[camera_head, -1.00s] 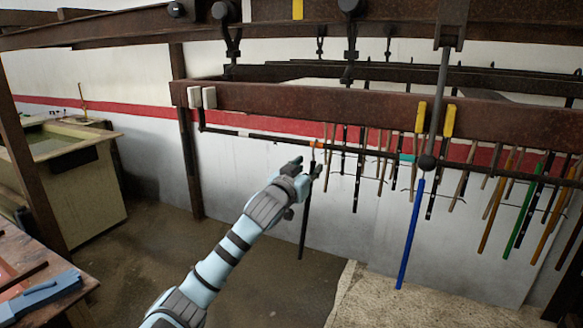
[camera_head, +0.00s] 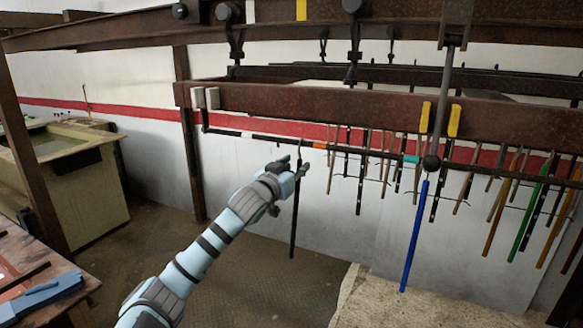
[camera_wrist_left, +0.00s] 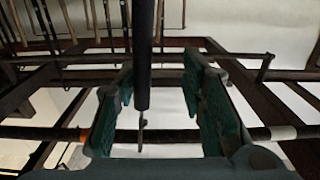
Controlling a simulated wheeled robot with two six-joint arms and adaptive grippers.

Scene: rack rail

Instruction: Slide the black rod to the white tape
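The black rod (camera_head: 294,215) hangs by a thin hook from the dark rail (camera_head: 275,140), between the orange tape (camera_head: 320,146) and the white tape (camera_head: 246,135) in the head view. My left gripper (camera_head: 291,168) is around the rod's upper part. In the left wrist view, the rod (camera_wrist_left: 143,60) stands between the spread green fingers (camera_wrist_left: 160,108), close to the left one; I cannot tell if they touch. The white tape (camera_wrist_left: 283,132) is to the right there, the orange tape (camera_wrist_left: 85,136) to the left. My right gripper is out of view.
To the right along the rail are green tape (camera_head: 411,159), a blue rod (camera_head: 414,235) and several other hanging rods. A rusty beam (camera_head: 330,103) runs above. White blocks (camera_head: 205,98) sit at its left end.

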